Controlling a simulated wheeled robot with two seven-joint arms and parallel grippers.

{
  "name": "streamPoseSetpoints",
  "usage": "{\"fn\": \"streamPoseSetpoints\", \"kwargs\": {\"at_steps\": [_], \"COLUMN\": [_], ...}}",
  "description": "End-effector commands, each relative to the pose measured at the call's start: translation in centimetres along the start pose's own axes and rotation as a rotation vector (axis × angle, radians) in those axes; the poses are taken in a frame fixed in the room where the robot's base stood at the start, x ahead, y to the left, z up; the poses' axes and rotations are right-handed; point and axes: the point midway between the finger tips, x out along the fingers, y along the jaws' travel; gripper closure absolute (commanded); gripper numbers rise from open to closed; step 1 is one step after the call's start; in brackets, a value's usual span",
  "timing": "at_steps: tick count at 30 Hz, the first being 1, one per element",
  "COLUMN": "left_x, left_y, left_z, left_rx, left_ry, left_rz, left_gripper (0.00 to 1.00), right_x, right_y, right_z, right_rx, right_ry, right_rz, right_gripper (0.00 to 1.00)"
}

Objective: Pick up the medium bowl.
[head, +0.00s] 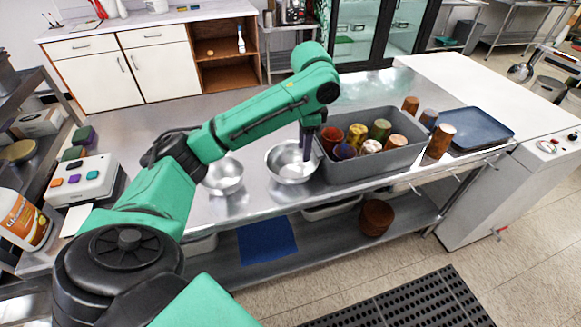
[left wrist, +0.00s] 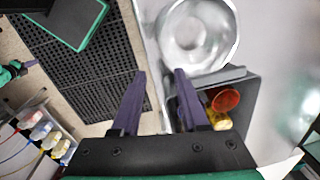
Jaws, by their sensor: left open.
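Two shiny metal bowls stand on the steel counter in the head view. The wider bowl (head: 283,172) is beside the grey bin, and the smaller bowl (head: 223,177) is left of it. No label shows which is the medium one. My left gripper (head: 306,155) points down at the right side of the wider bowl. In the left wrist view my left gripper (left wrist: 161,72) is open with nothing between its fingers, and one finger overlaps the edge of a metal bowl (left wrist: 198,32). Contact cannot be told. My right gripper (left wrist: 30,66) seems to show small at the left edge.
A grey bin (head: 365,170) holding several cups stands right of the wider bowl. More cups (head: 440,141) and a blue tray (head: 475,128) are further right. A button box (head: 84,180) sits at the left. The counter behind the bowls is clear.

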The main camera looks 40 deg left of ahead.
Motion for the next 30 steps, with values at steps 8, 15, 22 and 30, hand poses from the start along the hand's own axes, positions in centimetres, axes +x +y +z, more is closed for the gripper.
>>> {"fn": "streamPoseSetpoints", "kwargs": {"at_steps": [8, 15, 22, 30], "left_x": [6.7, 10.0, 13.8, 14.0], "left_y": [0.1, -0.2, -0.5, -0.5], "left_z": [0.1, 0.3, 0.5, 0.5], "left_rx": [0.001, -0.001, 0.001, 0.002], "left_ry": [-0.006, -0.003, 0.001, 0.002], "left_rz": [0.004, 0.003, 0.001, -0.001], "left_gripper": [0.56, 0.56, 0.56, 0.83], "right_x": [-1.4, -2.6, -3.5, -3.3], "right_y": [0.8, 0.9, 1.0, 1.0], "right_z": [-0.9, -1.0, -1.1, -1.0], "right_rx": [-0.003, -0.003, -0.003, -0.002], "right_ry": [0.012, 0.014, 0.013, 0.012], "right_rz": [0.011, 0.013, 0.013, 0.014], "right_gripper": [1.0, 1.0, 1.0, 1.0]}}
